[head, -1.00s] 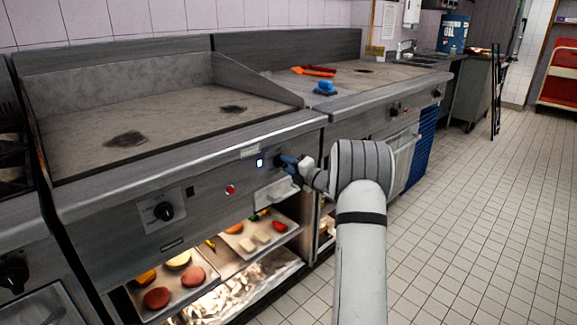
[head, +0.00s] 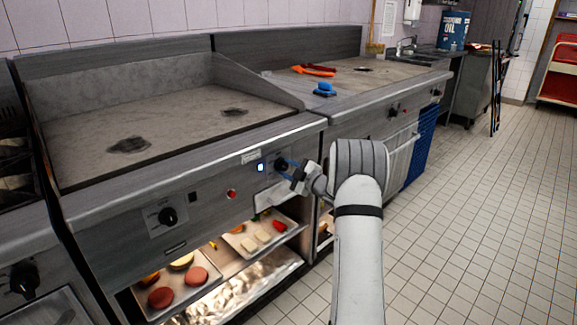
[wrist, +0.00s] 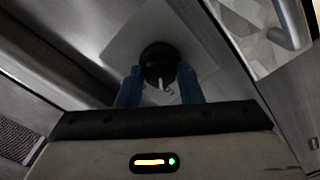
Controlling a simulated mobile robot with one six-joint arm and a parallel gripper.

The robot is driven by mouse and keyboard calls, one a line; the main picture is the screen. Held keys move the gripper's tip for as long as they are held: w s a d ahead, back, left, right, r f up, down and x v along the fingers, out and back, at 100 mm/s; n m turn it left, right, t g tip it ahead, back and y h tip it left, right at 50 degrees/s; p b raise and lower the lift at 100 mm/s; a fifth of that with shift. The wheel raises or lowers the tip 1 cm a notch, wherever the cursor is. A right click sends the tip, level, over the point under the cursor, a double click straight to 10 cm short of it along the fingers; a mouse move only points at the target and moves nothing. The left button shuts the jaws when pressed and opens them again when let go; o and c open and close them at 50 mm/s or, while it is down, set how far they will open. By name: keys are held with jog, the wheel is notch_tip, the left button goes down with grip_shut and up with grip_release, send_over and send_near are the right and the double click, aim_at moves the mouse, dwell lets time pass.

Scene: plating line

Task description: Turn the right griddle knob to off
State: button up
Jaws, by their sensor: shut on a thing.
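The right griddle knob (head: 281,164) is a dark round knob on the griddle's steel front panel, beside a small lit light. In the wrist view the black knob (wrist: 158,60) sits between the blue fingers, with a pale pointer mark on its lower side. My gripper (wrist: 158,80) is shut on the knob, one finger on each side. In the head view my gripper (head: 289,170) meets the panel from the right and partly covers the knob. The left griddle knob (head: 168,216) is on the same panel, clear of my gripper.
A red indicator (head: 231,194) sits between the knobs. Below are trays of food (head: 190,276) on an open shelf. The griddle plate (head: 80,143) is above. A blue object (head: 325,90) and orange tongs (head: 313,70) lie on the neighbouring griddle. The tiled floor (head: 470,220) at right is clear.

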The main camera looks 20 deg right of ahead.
jog(key=m+p, duration=0.3)
jog(key=m, duration=0.2)
jog(key=shift+a+r, duration=0.1)
jog(key=shift+r, duration=0.05)
jog(key=shift+m+p, duration=1.3)
jog(key=shift+m, duration=1.2)
jog(key=o, duration=1)
jog(key=v, duration=0.8)
jog(key=shift+w+p, duration=0.1)
jog(key=shift+p, duration=0.2)
